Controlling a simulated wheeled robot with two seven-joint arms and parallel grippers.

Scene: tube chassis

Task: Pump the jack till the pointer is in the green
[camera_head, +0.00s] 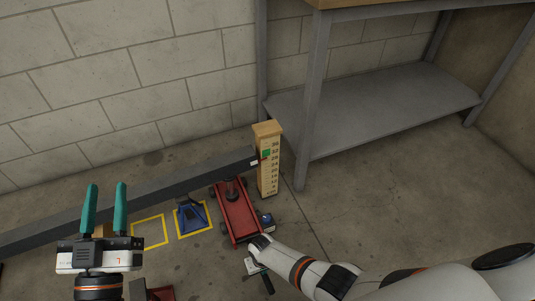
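The red floor jack (239,215) stands on the floor under the long dark tube (150,191), its dark saddle at or just under the tube. The wooden gauge post (268,180) stands behind the jack, with a numbered scale and a green band (266,154). The white pointer (254,162) at the tube's end is beside the scale, seemingly just below the green band. My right gripper (258,268) is low beside the jack's near end, at a dark handle (268,284); its fingers are hidden. My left gripper (105,209) is open and empty, with teal fingers apart.
A blue stand (190,216) is in a yellow floor square under the tube. Another yellow square (150,232) looks mostly empty. A grey metal shelf bench (375,105) stands at the back right. A red object (158,293) shows at the bottom edge. Floor right of the post is clear.

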